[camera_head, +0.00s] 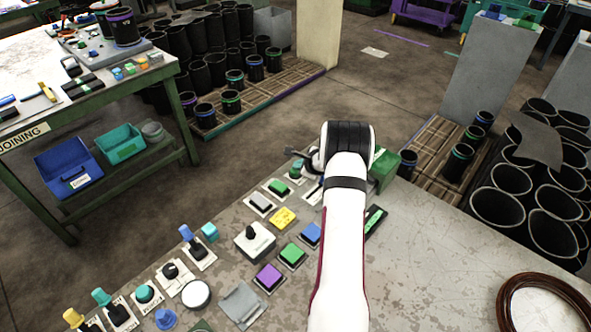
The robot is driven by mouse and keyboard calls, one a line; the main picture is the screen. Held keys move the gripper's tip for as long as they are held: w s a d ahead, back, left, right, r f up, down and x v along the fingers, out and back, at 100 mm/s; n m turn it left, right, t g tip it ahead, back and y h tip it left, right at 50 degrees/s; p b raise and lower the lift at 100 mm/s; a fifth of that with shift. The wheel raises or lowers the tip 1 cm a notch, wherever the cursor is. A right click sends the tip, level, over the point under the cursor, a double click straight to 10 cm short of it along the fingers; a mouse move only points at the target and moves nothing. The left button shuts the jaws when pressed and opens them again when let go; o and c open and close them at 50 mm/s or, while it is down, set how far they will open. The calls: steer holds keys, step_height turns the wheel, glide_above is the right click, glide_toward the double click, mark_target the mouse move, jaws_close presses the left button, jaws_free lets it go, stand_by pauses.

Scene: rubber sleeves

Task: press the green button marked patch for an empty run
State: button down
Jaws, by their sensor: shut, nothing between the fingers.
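Several green controls are on the worn grey panel (440,260). A square green button (292,254) is left of my arm. A flatter green one (278,186) lies further back, and a small rounded green one (297,171) is close to my gripper. I cannot read any marking, so I cannot tell which is patch. My gripper (293,153) is shut and empty, at the panel's far edge, pointing left. It appears above and beyond the small green control; I cannot tell whether it touches anything. My arm covers part of the panel.
A joystick box (254,241), a purple button (268,277), a blue button (311,233) and a yellow block (283,217) crowd the panel left of my arm. A green box (384,170) stands behind it. A brown coil (545,303) lies right; the panel between is clear.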

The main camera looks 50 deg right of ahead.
steer(key=shift+r, duration=0.7)
steer(key=shift+r, duration=2.5)
steer(key=shift+a, duration=0.1)
